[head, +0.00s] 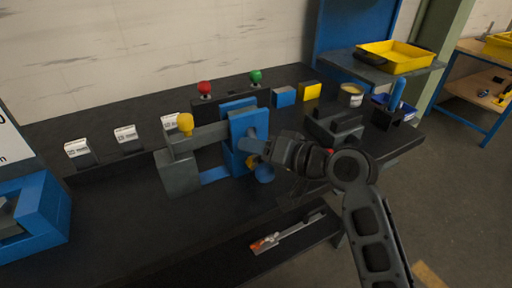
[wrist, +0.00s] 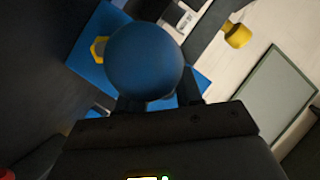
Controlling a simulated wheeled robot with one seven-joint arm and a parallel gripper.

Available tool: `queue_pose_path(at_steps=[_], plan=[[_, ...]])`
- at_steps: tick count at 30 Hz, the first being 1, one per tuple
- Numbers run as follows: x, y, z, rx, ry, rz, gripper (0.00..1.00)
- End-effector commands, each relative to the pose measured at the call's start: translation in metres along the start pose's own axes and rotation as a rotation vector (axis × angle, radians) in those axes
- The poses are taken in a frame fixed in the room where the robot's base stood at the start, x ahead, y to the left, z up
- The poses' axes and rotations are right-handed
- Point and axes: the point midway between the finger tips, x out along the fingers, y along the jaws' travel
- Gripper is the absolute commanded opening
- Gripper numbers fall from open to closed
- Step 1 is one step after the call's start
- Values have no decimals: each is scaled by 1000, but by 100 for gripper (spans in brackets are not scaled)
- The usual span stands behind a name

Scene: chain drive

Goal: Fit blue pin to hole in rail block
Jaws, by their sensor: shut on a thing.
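The blue pin shows in the wrist view as a large round blue knob (wrist: 145,60) between my fingers; its shaft is hidden. In the head view its ball (head: 264,174) shows just below my gripper (head: 256,148). My gripper is shut on the pin, close in front of the right side of the upright blue block (head: 237,124) on the grey rail (head: 211,135). I take this block as the rail block; its face also shows in the wrist view (wrist: 92,72). The hole is hidden, and I cannot tell whether the pin's tip is in it.
A yellow knob (head: 185,123) tops the grey end block (head: 178,174). Red (head: 205,88) and green (head: 256,77) knobs stand behind. A yellow nut (wrist: 98,49) sits on the blue face. A dark grey fixture (head: 335,127) stands right of my gripper.

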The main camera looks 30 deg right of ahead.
Motion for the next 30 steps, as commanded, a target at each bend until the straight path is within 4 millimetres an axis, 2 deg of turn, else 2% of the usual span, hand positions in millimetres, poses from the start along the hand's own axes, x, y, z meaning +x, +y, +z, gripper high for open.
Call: queue_pose_path(at_steps=[8, 30], plan=[[-1, 0, 3, 2, -5, 0, 0], [-31, -4, 18, 2, -2, -1, 0]])
